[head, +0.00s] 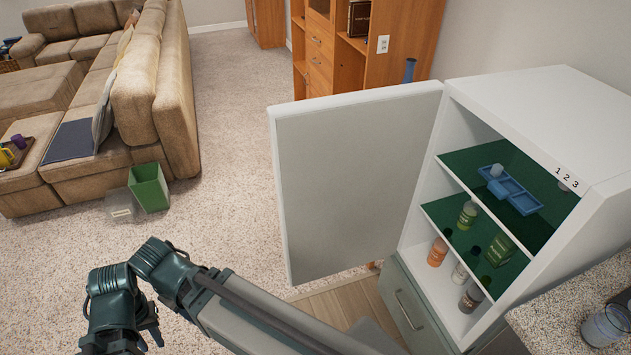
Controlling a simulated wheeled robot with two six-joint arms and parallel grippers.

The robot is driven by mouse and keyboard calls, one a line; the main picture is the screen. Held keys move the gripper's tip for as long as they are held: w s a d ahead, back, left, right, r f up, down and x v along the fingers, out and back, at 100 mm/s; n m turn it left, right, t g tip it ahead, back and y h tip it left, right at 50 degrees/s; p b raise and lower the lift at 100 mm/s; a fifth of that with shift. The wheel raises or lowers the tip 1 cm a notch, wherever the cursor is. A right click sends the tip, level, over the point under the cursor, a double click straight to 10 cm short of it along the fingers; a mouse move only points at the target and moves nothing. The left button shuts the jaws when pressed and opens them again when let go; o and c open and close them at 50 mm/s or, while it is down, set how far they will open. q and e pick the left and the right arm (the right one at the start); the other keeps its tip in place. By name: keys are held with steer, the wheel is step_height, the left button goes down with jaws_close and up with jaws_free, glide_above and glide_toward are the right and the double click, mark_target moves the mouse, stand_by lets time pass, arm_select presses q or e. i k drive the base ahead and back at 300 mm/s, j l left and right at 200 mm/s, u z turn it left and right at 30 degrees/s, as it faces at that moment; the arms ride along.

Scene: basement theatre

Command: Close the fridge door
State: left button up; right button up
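The white fridge (535,110) stands at the right with its front uncovered. Its door (350,180) is wide open, swung out to the left with its grey inner face toward me. My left arm reaches across the bottom of the head view, in front of the door and apart from it. My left gripper (115,345) is at the lower left, away from the door; its fingers are cut off or hidden, so I cannot tell if it is open. My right gripper is not in view.
Green fridge shelves hold a blue tray (512,190), several bottles and a green box (502,250). A speckled counter (575,310) with a glass jar (607,325) is at lower right. Wooden cabinets (400,55) stand behind the door.

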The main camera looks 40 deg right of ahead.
mark_target(347, 167)
steer(key=i, duration=3.3)
steer(key=z, duration=4.25)
steer(key=k+j+u, duration=0.2)
steer(key=j+u, duration=0.15)
steer(key=u, duration=0.15)
